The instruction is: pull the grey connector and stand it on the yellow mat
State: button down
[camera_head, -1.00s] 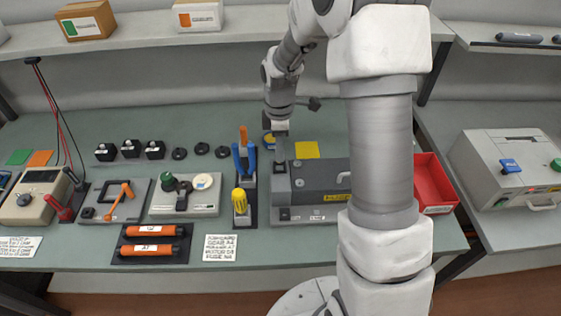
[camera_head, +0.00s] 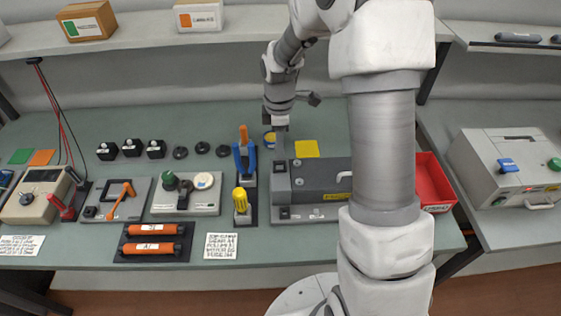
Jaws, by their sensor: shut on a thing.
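My gripper (camera_head: 280,153) points straight down over the left end of the dark grey unit (camera_head: 322,181) in the middle of the bench. It is shut on a small grey piece, which I take to be the grey connector. The fingers and the piece blend together, so its outline is mostly hidden. I cannot tell whether it is clear of the unit. The yellow mat (camera_head: 306,149) lies flat and empty on the bench, just right of the gripper and behind the unit.
A red bin (camera_head: 433,182) is to the right, partly behind my arm. A shelf (camera_head: 150,30) runs above the back.

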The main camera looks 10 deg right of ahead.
jog(key=shift+r, duration=0.15)
jog(key=shift+r+p, duration=1.55)
jog(key=shift+r, duration=0.35)
